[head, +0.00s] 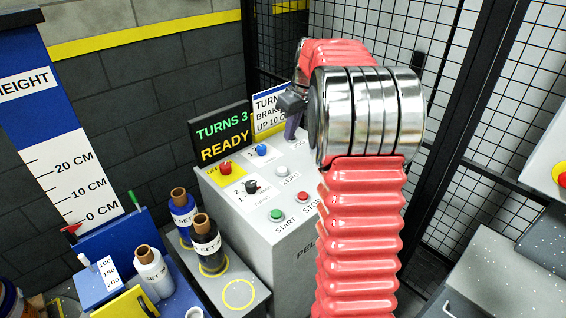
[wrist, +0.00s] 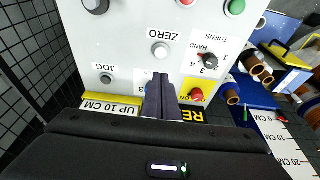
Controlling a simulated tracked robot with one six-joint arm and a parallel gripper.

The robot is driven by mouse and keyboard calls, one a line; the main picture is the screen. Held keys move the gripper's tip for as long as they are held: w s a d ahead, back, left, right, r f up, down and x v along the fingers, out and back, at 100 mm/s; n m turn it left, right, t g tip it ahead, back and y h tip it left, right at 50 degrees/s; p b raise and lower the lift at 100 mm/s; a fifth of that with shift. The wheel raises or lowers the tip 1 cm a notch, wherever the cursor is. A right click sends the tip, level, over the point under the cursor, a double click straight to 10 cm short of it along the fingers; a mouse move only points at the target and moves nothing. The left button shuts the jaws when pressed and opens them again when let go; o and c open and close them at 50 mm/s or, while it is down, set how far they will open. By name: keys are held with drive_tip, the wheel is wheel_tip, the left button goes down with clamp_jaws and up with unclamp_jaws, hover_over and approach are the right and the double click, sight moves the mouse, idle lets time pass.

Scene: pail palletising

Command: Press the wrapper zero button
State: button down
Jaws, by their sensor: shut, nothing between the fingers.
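The zero button is a white round button beside the ZERO label on a light grey control panel. It shows in the head view (head: 283,171) and in the wrist view (wrist: 160,49). My gripper (wrist: 160,78) is shut and empty, its dark fingers together and pointing at the panel. In the wrist view its tips lie just below the zero button, apart from it. In the head view my gripper (head: 291,136) is over the back part of the panel, behind the zero button. The height of the tips above the panel is hard to judge.
A jog button (wrist: 106,78) is at left. The display (head: 222,135) reads TURNS 3 READY.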

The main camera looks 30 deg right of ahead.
approach(282, 169)
drive_tip(key=x, duration=0.5)
drive_tip(key=shift+w, duration=0.3)
drive_tip(key=shift+f, duration=0.6)
